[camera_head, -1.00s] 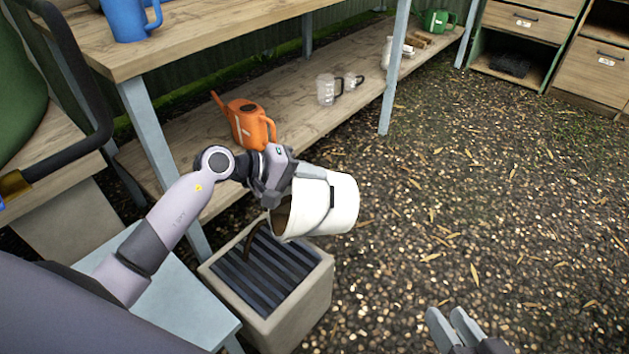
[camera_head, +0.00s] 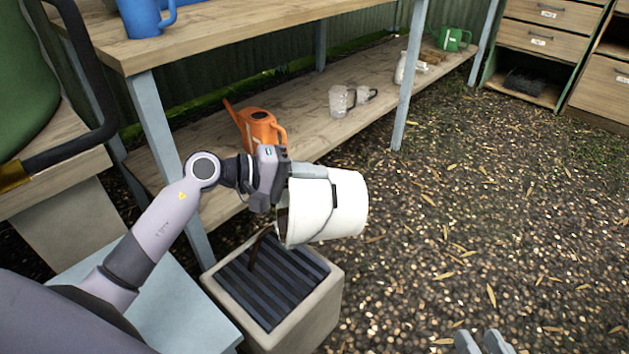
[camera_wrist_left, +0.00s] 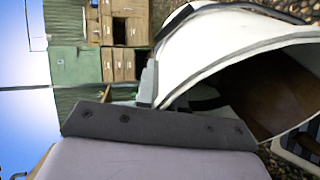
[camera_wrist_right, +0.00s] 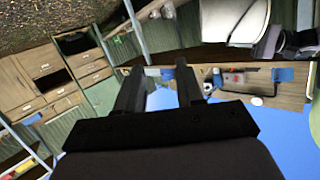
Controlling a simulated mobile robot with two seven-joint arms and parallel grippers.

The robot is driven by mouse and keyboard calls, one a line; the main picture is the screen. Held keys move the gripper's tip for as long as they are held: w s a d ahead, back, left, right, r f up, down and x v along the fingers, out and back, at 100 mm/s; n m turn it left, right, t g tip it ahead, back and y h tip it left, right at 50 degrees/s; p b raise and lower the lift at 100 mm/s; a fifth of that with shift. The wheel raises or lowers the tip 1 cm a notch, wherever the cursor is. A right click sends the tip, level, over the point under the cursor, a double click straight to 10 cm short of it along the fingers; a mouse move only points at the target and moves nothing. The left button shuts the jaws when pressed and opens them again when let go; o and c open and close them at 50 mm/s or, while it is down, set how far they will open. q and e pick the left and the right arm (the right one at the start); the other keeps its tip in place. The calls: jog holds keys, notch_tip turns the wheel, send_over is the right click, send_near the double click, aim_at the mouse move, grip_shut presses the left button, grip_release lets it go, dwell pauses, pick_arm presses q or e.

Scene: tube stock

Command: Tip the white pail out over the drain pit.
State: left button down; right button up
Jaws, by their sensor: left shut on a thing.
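The white pail (camera_head: 345,205) lies tipped on its side in the air, its mouth facing left and slightly down. A thin brown stream (camera_head: 256,252) runs from its mouth onto the dark slatted grate (camera_head: 272,285) of the drain pit (camera_head: 318,318). My left gripper (camera_head: 300,172) is shut on the pail at its upper rim. In the left wrist view the pail (camera_wrist_left: 215,40) shows its open mouth and brown inside. My right gripper (camera_head: 481,342) is at the bottom edge, away from the pail; in the right wrist view its fingers (camera_wrist_right: 158,88) are apart and empty.
A wooden bench with a lower shelf (camera_head: 300,100) runs behind the pit. An orange watering can (camera_head: 260,128) stands on the shelf close behind my left gripper, with clear jugs (camera_head: 341,100) farther along. Gravel ground to the right is free.

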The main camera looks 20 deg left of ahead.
pick_arm(q)
jog(key=shift+s+a+r+b, duration=0.1)
jog(key=shift+s+a+b, duration=0.15)
jog(key=shift+b, duration=0.3)
jog(key=shift+s+a+r+t+h+b, duration=0.1)
jog(key=shift+a+r+t+h+b, duration=0.1)
jog(key=shift+a+t+h+b, duration=0.3)
jog(key=shift+s+r, duration=0.1)
jog(key=shift+s+a+r, duration=0.1)
jog(key=shift+s+a, duration=0.05)
jog(key=shift+s+a+r+h, duration=0.15)
jog(key=shift+s+a+h, duration=0.1)
jog(key=shift+a+h, duration=0.15)
pick_arm(e)
jog(key=shift+s+d+r+n+t, duration=0.2)
jog(key=shift+s+d+n+t, duration=0.15)
jog(key=shift+d+n+t, duration=0.25)
pick_arm(q)
jog(key=shift+t, duration=0.3)
jog(key=shift+s+a, duration=0.1)
pick_arm(e)
jog(key=shift+w+d+r, duration=0.1)
jog(key=shift+w+r, duration=0.05)
dwell(0.5)
